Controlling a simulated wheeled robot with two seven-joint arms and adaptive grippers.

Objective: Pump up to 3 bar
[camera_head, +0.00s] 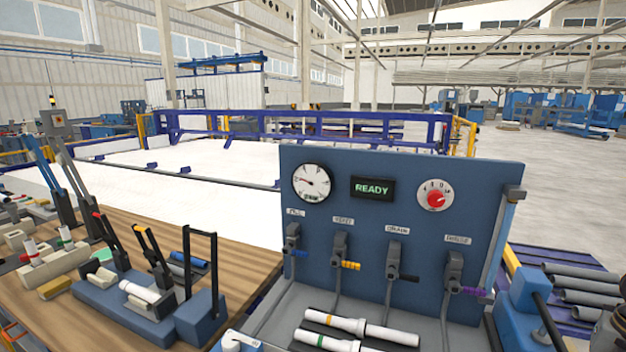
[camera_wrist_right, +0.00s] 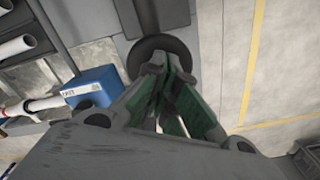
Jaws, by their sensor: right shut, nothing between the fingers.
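The blue test panel (camera_head: 400,235) stands upright in the middle of the head view. Its round pressure gauge (camera_head: 312,182) has a thin needle towards the left; the value is too small to read. Beside it a dark display (camera_head: 372,189) reads READY in green. A red knob (camera_head: 436,198) sits on a white dial to the right. A blue box (camera_head: 525,310) with a black bar or lever stands right of the panel. My right gripper (camera_wrist_right: 168,78) is shut and empty in the wrist view, close to a dark round part (camera_wrist_right: 150,58). My left gripper is not in view.
Several valves (camera_head: 340,245) with coloured handles line the panel. White pipes (camera_head: 360,326) lie on the panel's base. A wooden bench (camera_head: 240,262) with fixtures and levers is at the left. Grey pipes (camera_head: 590,284) lie at the right. A blue box (camera_wrist_right: 90,86) shows in the wrist view.

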